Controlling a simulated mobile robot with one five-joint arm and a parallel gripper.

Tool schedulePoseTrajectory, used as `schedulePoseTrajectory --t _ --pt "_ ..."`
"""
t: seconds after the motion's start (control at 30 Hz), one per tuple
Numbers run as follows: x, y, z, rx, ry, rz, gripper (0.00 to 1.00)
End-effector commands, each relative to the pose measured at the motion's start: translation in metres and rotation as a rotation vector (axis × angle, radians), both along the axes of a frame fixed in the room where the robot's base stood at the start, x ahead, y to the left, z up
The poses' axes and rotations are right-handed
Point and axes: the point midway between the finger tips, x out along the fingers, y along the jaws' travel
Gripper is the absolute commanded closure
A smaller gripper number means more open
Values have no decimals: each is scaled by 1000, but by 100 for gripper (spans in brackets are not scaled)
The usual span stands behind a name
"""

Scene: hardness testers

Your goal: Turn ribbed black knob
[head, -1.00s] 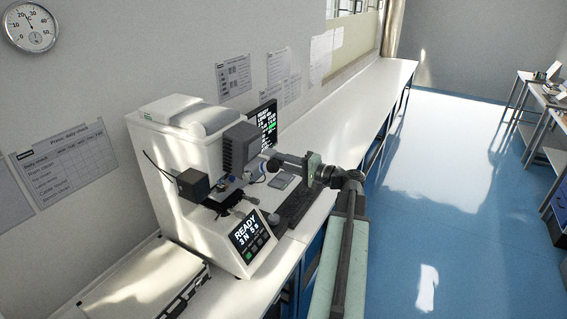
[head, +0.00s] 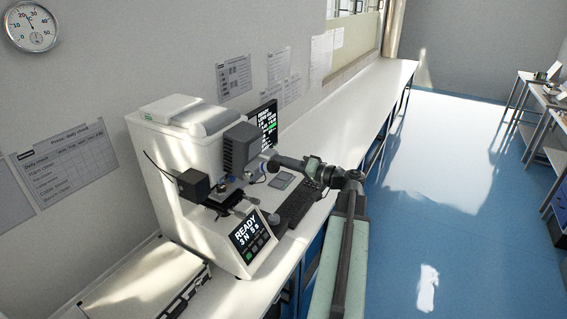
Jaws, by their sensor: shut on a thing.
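The hardness tester (head: 168,155) is a white machine on the bench, with a dark grey head block (head: 240,147) on its right side. My gripper (head: 272,163) reaches in from the right and is shut at the right side of this head. The ribbed black knob (head: 267,165) is between the jaws there, mostly hidden by them and too small to show its ribs. My wrist and arm extend to the right from it.
The tester's front panel (head: 250,236) reads READY. A black keyboard (head: 297,204) lies under my wrist, and a monitor (head: 263,128) stands behind. The far bench (head: 345,100) is clear.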

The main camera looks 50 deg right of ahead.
Motion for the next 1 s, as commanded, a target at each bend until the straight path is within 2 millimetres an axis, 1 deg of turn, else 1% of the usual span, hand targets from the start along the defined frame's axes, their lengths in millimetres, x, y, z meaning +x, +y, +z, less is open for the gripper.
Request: schedulePoseTrajectory --t 0.37,0.4,0.47,0.5,0.8,0.87,1.0 --pt "-1 1 -2 -7 4 2 100" --pt "-1 1 -2 -7 4 2 73" --pt "-1 1 -2 -7 3 1 57" --pt "-1 0 -2 -6 4 1 54" --pt "-2 -1 -1 -5 1 0 54" --pt "-8 -2 -1 -4 1 -2 54" --pt "-35 -8 -1 -5 0 -3 54"
